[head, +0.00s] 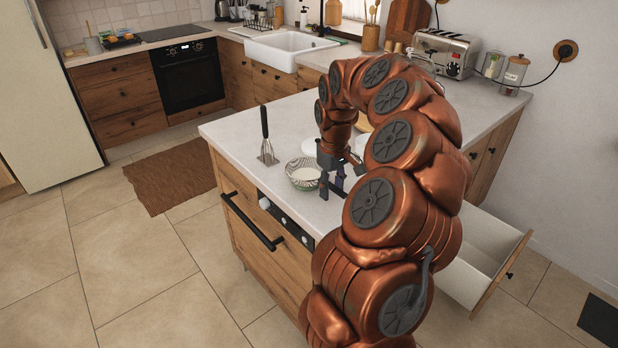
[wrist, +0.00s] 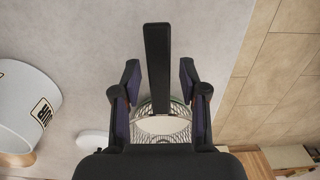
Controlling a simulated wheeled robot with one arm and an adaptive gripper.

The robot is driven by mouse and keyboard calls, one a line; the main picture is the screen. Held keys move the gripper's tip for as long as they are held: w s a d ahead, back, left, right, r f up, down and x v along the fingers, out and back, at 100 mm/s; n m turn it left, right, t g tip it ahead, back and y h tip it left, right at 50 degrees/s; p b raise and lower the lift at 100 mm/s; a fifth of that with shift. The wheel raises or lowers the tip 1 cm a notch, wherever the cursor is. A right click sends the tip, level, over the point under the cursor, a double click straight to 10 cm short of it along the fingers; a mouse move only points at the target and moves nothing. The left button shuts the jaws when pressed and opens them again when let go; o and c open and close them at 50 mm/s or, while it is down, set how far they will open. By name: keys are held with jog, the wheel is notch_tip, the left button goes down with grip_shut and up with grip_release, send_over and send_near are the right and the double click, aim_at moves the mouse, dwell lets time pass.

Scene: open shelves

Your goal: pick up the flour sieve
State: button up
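The flour sieve, a round, mesh-like bowl with a pale inside (head: 303,174), rests on the countertop near its left edge. It also shows in the wrist view (wrist: 161,124) with a thick black handle running up the picture. My gripper (head: 332,187) is low over the counter, just right of the bowl. In the wrist view my gripper (wrist: 159,80) is open, its two fingers on either side of the handle with gaps on both sides. The gripper body hides part of the bowl.
A white labelled container (wrist: 26,108) shows at the left of the wrist view. An open drawer (head: 490,262) juts out at right. The countertop's left front is clear.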

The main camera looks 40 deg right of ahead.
grip_shut()
jog(key=shift+r, duration=0.1)
